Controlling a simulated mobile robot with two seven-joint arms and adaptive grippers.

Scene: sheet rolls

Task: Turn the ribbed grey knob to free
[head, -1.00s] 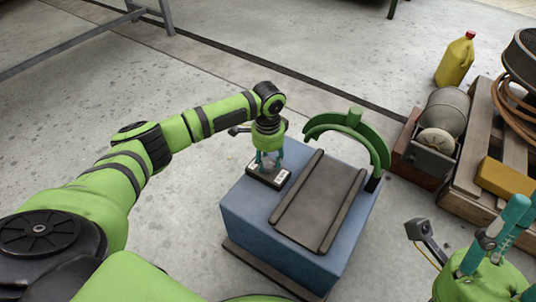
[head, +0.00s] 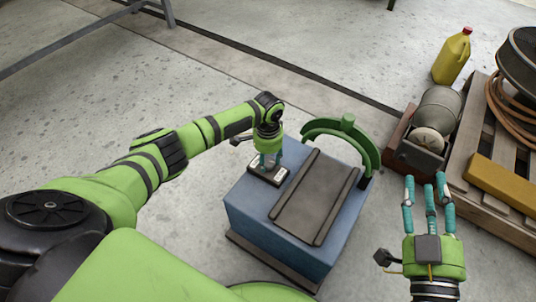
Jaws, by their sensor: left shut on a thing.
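The grey knob is mostly hidden under my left gripper (head: 268,160), whose teal fingers point down and are shut on it. The knob sits on a small dark plate (head: 281,177) with white label patches, at the back left of a blue box (head: 245,212). I cannot read the labels or tell which way the knob points. My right gripper (head: 427,188) is open and empty, fingers pointing up in the picture, to the right of the box and apart from it.
A dark tray with raised rails (head: 313,198) lies on the box, with a green arch (head: 362,142) behind it. A pallet (head: 476,160) at the right holds a yellow block (head: 503,187) and coiled hose (head: 512,110). A yellow jug (head: 452,57) stands behind.

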